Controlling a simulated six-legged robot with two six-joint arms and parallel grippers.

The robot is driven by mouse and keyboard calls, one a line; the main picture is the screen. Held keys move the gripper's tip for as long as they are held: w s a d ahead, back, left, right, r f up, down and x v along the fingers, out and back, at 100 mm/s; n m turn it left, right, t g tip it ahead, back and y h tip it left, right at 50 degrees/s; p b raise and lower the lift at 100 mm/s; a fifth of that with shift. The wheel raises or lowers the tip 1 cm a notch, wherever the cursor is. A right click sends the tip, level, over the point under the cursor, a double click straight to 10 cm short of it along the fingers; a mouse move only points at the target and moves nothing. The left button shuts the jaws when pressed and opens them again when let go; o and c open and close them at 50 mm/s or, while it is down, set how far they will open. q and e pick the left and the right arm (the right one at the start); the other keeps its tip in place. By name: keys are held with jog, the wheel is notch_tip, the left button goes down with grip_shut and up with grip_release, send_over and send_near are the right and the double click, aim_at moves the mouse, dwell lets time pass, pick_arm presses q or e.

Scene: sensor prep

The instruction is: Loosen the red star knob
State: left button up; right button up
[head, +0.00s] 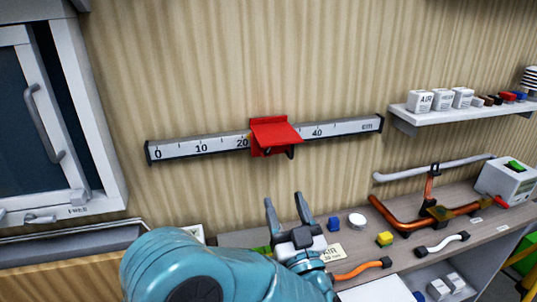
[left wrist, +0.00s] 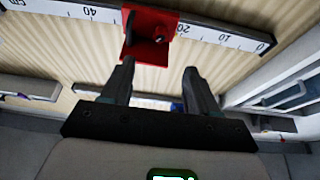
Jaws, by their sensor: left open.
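A red slider (head: 275,134) sits on a white ruler rail (head: 196,147) on the wall, between the 20 and 40 marks. Small dark parts show under its lower edge. I cannot make out a separate star-shaped knob on it. In the left wrist view the red slider (left wrist: 148,46) is upside down, at the top, beyond my fingers. My left gripper (head: 285,206) is open and empty, below the slider and apart from it, fingers pointing up. Its two fingers also show in the left wrist view (left wrist: 159,68). My right gripper is in neither view.
A wall shelf (head: 456,115) carries white boxes. A window (head: 68,110) is at left. The wall around the rail is clear.

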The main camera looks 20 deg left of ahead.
aim_at(267, 152)
pick_arm(q)
jog(key=p+x, duration=0.3)
jog(key=x, duration=0.8)
jog(key=shift+w+a+r+p, duration=0.1)
jog(key=shift+a+r+p, duration=0.15)
jog(key=shift+p, duration=0.1)
jog(key=shift+w+a+r, duration=0.25)
jog(key=shift+w+r, duration=0.05)
jog(key=shift+w, duration=0.15)
jog(key=shift+w+f, duration=0.1)
jog(key=shift+w, duration=0.15)
jog(key=shift+s, duration=0.1)
jog(key=c, duration=1)
